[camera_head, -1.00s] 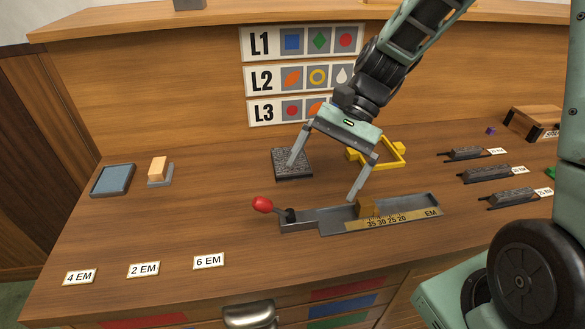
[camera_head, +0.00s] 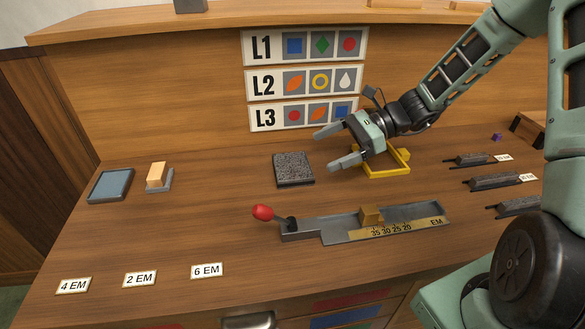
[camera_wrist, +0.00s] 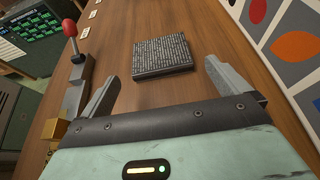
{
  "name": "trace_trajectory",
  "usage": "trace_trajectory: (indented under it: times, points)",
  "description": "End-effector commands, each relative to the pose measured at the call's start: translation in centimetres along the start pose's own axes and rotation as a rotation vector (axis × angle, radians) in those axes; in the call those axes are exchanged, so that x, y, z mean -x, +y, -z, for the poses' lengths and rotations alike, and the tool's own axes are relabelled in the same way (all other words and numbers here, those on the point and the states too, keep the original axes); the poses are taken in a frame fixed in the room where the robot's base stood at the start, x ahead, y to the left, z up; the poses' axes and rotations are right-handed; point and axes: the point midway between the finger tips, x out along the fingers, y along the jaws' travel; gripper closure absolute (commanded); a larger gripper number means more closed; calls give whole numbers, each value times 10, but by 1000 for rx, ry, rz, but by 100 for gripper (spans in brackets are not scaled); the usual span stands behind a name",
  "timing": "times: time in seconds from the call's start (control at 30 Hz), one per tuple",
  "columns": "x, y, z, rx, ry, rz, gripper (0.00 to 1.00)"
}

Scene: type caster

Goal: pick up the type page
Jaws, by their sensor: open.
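The type page (camera_head: 293,168) is a dark grey, square, textured block lying flat on the wooden desk, left of my gripper. It also shows in the wrist view (camera_wrist: 162,56), ahead of and between my two fingers. My gripper (camera_head: 336,146) is open and empty, right of the type page and apart from it. In the wrist view my gripper (camera_wrist: 157,82) has its fingers spread wider than the page. Nothing hides the page in either view.
A composing tray (camera_head: 410,225) with a red-knobbed lever (camera_head: 263,212) lies in front. A yellow frame (camera_head: 385,168) sits beneath my gripper. The inking pad (camera_head: 111,184) and orange block (camera_head: 158,174) stand left. A sign wall (camera_head: 303,80) rises behind.

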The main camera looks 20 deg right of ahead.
Motion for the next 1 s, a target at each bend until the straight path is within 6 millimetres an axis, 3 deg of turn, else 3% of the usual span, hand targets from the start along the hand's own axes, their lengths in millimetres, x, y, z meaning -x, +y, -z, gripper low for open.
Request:
trace_trajectory:
  times: [0.2, 0.47, 0.7, 1.0]
  points:
    - [-37, 1, 0, 1, -1, -3, 0]
    - [-56, 1, 0, 0, 0, -2, 0]
    - [-91, 2, 1, 0, -1, -3, 0]
    - [-98, 2, 2, 2, 1, 0, 0]
